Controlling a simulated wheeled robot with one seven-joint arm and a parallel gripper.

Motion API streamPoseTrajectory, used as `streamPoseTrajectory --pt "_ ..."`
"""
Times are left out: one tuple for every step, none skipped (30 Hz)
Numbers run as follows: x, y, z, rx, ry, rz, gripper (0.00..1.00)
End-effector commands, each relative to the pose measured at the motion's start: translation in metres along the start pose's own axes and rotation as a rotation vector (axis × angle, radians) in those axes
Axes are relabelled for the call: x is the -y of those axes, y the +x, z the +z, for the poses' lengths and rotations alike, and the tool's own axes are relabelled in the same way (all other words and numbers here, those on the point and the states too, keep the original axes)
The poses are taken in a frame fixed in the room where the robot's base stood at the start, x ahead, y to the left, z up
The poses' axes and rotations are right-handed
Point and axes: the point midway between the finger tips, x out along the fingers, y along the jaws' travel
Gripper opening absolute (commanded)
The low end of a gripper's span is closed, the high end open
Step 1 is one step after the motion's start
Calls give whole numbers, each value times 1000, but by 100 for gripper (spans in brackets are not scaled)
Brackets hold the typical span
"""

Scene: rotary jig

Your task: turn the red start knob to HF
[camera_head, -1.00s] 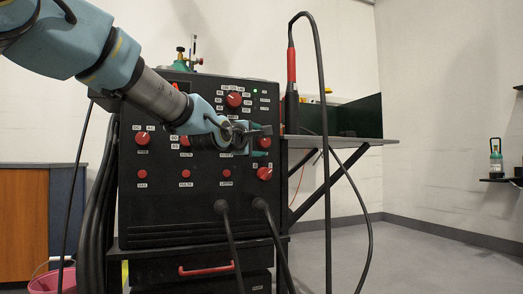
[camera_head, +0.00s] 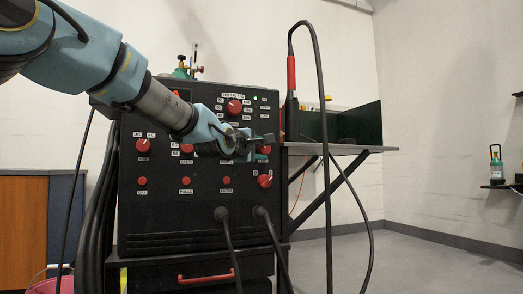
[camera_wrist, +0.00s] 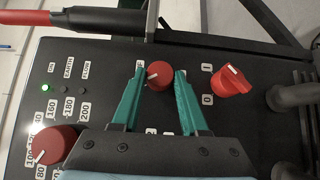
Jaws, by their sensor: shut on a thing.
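The red start knob (camera_wrist: 159,75) sits on the black panel between the green fingers of my gripper (camera_wrist: 160,74). Labels lie near it, partly covered by the fingers and too small to read, so I cannot tell which one its pointer faces. My gripper is shut on this knob. In the head view my gripper (camera_head: 262,146) is at the right side of the panel, and the knob (camera_head: 265,150) is partly hidden behind it.
A red I/O switch (camera_wrist: 232,80) is beside the held knob, and a numbered dial (camera_wrist: 50,145) is on its other side. Cables (camera_head: 228,235) hang from the panel's lower front. A torch (camera_head: 291,80) with a looping cable stands at the right by a table (camera_head: 350,149).

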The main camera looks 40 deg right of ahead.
Motion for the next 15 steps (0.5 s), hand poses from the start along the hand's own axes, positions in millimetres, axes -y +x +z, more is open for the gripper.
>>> streamPoseTrajectory --pt "0 0 0 0 0 -1 13" --pt "0 0 0 0 0 -1 9" --pt "0 0 0 0 0 -1 5" --pt "0 0 0 0 0 -1 1" --pt "0 0 0 0 0 -1 0" --pt "0 0 0 0 0 -1 0" --pt "0 0 0 0 0 -1 0" --pt "0 0 0 0 0 -1 0" --pt "0 0 0 0 1 -1 0" --pt "0 0 0 0 1 -2 0" --pt "0 0 0 0 2 -3 0" --pt "-1 0 0 0 4 -5 0" --pt "-1 0 0 0 7 -8 0" --pt "-2 0 0 0 11 -11 0" --pt "-3 0 0 0 17 -18 0"
